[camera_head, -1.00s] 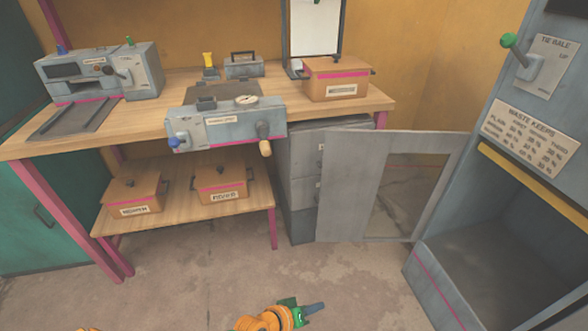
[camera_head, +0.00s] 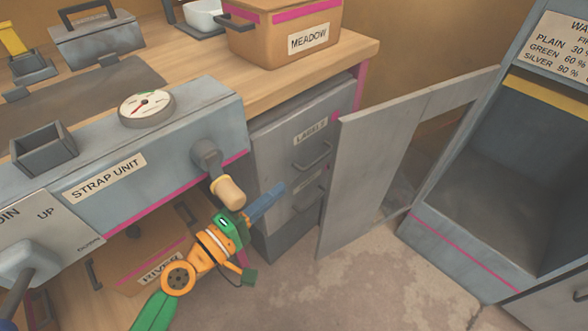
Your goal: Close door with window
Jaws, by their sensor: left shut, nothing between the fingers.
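The grey door with a window (camera_head: 362,165) stands open, hinged at the left side of the grey cabinet (camera_head: 412,226) on the right. It reaches left toward the drawer cabinet, and its window opening is next to the hinge. My left gripper (camera_head: 272,200) is shut and empty, its blue-grey fingertips pointing right. In the picture it lies left of the door's free edge, with a visible gap, in front of the drawer unit (camera_head: 300,165). My right gripper is not in view.
The strap unit (camera_head: 110,165) with its crank handle (camera_head: 228,192) juts from the workbench (camera_head: 280,80) close to my left gripper. The MEADOW box (camera_head: 285,32) sits on the bench. The RIVER box (camera_head: 150,270) is below. Bare floor (camera_head: 340,285) lies before the door.

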